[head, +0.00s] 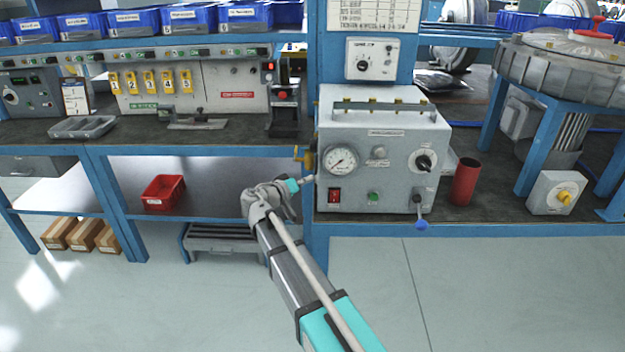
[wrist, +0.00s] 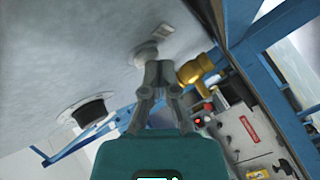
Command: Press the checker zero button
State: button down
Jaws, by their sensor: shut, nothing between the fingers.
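The checker (head: 390,170) is a grey box on the right bench with a dial gauge (head: 341,160), a red rocker switch (head: 334,195), a green button (head: 374,198), a round grey button (head: 379,152) and a black knob (head: 424,162). Its labels are too small to read, so I cannot tell which control is the zero button. My gripper (head: 309,181) is shut and empty by the checker's lower left edge, below the brass fitting (head: 304,156). In the wrist view the closed fingertips (wrist: 158,70) are close to a pale round knob (wrist: 145,54) on a grey surface; contact is unclear.
The brass fitting, also in the wrist view (wrist: 195,69), sticks out close beside my fingers. A blue-tipped lever (head: 421,222) hangs at the checker's front right, and a red cylinder (head: 465,181) stands right of it. Open floor (head: 440,290) lies in front.

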jog(key=shift+a, duration=0.1)
dwell(0.5)
jog(key=shift+a, duration=0.6)
jog(key=shift+a, duration=0.15)
jog(key=a, duration=0.4)
jog(key=shift+w+a, duration=0.1)
jog(key=shift+a, duration=0.25)
dwell(0.8)
